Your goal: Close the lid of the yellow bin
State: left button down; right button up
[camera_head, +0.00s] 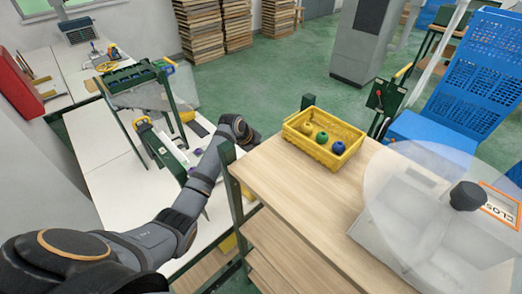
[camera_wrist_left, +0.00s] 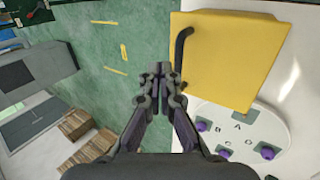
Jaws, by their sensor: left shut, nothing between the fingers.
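A yellow panel (camera_wrist_left: 235,55) with a black bar handle (camera_wrist_left: 181,55) along its left edge fills the upper right of the left wrist view. It looks like the bin's lid, but I cannot tell how far open it stands. My left gripper (camera_wrist_left: 159,70) is shut and empty, its fingertips just left of the handle in that picture. I cannot tell whether they touch it. In the head view my left arm reaches past the wooden table's left side, and its fingers cannot be made out. The bin's body is not clearly visible. My right gripper is not in view.
A yellow crate (camera_head: 297,133) with several coloured balls stands on the wooden table (camera_head: 270,180). A clear disc with a dark knob (camera_head: 468,196) is at the right. A white plate (camera_wrist_left: 222,118) with purple knobs lies below the yellow panel.

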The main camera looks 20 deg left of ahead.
pick_arm(q)
notch_tip(320, 180, up, 11)
jog(key=s+a+b, duration=0.1)
jog(key=s+b, duration=0.1)
jog(key=shift+s+b, duration=0.15)
jog(key=shift+b, duration=0.2)
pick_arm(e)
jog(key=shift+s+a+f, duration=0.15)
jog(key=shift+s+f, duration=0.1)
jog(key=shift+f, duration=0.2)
